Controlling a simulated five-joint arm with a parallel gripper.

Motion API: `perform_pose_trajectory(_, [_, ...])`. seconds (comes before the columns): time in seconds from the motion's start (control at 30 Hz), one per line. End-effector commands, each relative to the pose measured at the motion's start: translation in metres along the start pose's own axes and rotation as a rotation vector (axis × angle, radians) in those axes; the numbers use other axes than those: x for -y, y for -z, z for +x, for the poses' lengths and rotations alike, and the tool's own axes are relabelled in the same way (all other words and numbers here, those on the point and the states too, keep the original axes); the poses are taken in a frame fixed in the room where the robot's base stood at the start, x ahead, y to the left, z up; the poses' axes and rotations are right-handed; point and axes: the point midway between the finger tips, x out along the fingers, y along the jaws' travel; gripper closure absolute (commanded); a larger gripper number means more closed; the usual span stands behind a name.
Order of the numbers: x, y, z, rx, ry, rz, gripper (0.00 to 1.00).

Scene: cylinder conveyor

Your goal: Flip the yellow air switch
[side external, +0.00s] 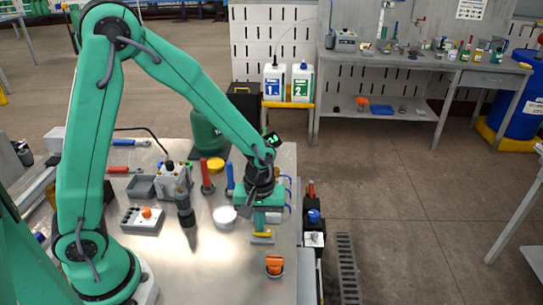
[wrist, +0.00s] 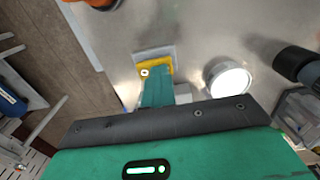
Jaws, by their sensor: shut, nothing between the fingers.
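The yellow air switch (side external: 263,233) sits on a small grey base on the metal table, near its right edge. In the wrist view, the yellow switch (wrist: 152,67) shows at the tip of my fingers. My gripper (side external: 260,226) points down directly over the switch, with its green fingers shut and nothing between them. In the wrist view, the gripper fingertips (wrist: 157,80) overlap the near part of the switch and hide some of it. I cannot tell for certain whether they touch it.
A white round lid (side external: 224,215) lies left of the switch. An orange knob (side external: 274,263) stands in front of it. A dark-handled tool (side external: 185,205), a grey box with an orange button (side external: 143,220) and a blue-handled tool (side external: 230,177) stand farther left. The table front is mostly clear.

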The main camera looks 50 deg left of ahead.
Motion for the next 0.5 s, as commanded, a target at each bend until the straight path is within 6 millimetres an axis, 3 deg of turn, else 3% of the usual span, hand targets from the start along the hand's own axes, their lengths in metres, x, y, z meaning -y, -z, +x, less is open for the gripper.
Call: perform_pose_trajectory(0.5, [-0.0083, -0.0027, 0.0043, -0.003, -0.003, 0.016, 1.00])
